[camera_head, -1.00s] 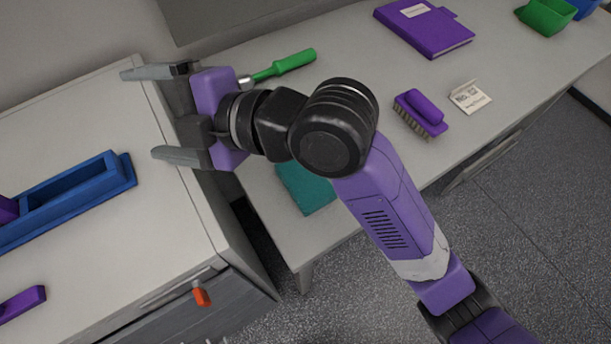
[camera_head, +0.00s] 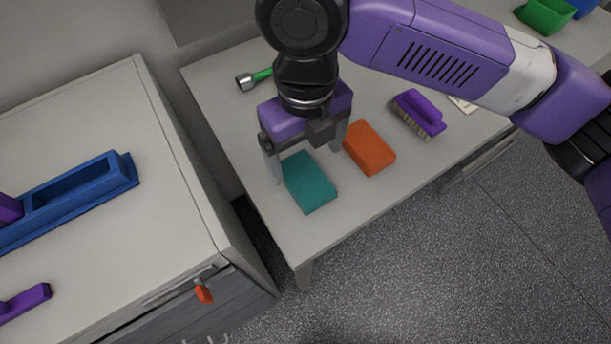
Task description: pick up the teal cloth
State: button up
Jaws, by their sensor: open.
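The teal cloth (camera_head: 310,186) is a flat folded block lying on the grey table (camera_head: 340,215) near its front left corner. My gripper (camera_head: 308,164) is open and points down over the cloth's back edge. One finger is beside the cloth's left side, and the other is between the cloth and the orange block, at the back. I cannot tell how high the fingertips are above the table. Nothing is between the fingers that I can make out as held.
An orange block (camera_head: 370,148) lies close to the right of the cloth. A purple brush (camera_head: 419,112) is further right. A green-handled tool (camera_head: 254,78) lies behind, partly hidden by my arm. A cabinet with a blue tray (camera_head: 128,170) stands at the left. The table's front edge is clear.

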aim_at(306, 178)
notch_tip(306, 178, down, 7)
jog(key=shift+s+r, duration=0.1)
jog(key=shift+r, duration=0.1)
jog(key=c, duration=1.4)
jog(key=shift+c, duration=0.2)
jog(key=shift+a+r, duration=0.1)
notch_tip(306, 178, up, 20)
jog(key=shift+f, duration=0.1)
jog(key=o, duration=0.8)
jog(key=c, duration=0.6)
jog(key=shift+c, duration=0.3)
